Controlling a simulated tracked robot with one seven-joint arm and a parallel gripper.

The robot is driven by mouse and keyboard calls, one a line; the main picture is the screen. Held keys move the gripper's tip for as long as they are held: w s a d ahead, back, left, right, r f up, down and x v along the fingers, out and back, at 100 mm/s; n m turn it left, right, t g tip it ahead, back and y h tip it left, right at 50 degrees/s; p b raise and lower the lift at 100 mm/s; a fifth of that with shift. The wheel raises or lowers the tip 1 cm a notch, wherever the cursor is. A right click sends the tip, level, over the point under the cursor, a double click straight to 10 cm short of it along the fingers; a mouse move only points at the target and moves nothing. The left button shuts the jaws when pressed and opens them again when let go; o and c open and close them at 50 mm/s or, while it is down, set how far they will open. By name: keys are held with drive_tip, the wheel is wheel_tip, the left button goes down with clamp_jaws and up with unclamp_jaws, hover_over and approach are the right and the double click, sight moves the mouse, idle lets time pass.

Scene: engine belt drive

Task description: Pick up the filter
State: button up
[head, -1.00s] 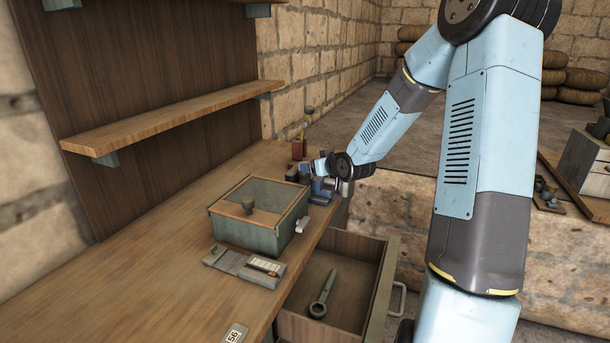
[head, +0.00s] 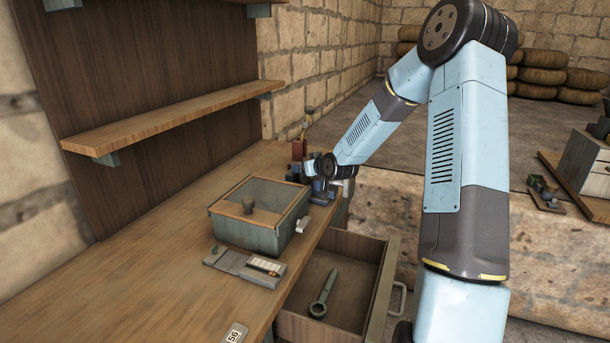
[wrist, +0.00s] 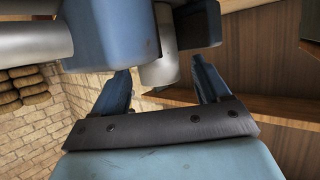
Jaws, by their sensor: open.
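My gripper (wrist: 161,82) is open, its two blue fingers apart in the wrist view. A short pale grey cylinder (wrist: 160,62), possibly the filter, hangs below a blue block (wrist: 110,30) and appears between the fingertips. I cannot tell whether the fingers touch it. In the head view my gripper (head: 311,170) is over the far right end of the workbench, by a small blue assembly (head: 320,190). The cylinder cannot be made out there, as my wrist and the assembly crowd it.
A green box with a clear lid (head: 250,234) stands on the workbench (head: 150,270) nearby. An open drawer (head: 345,248) holds a wrench (head: 323,293). A larger pale cylinder (wrist: 35,40) is close at left in the wrist view. A shelf (head: 170,117) overhangs the bench.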

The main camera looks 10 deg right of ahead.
drive_tip(key=c, duration=1.2)
drive_tip(key=shift+c, duration=0.2)
drive_tip(key=shift+r, duration=0.15)
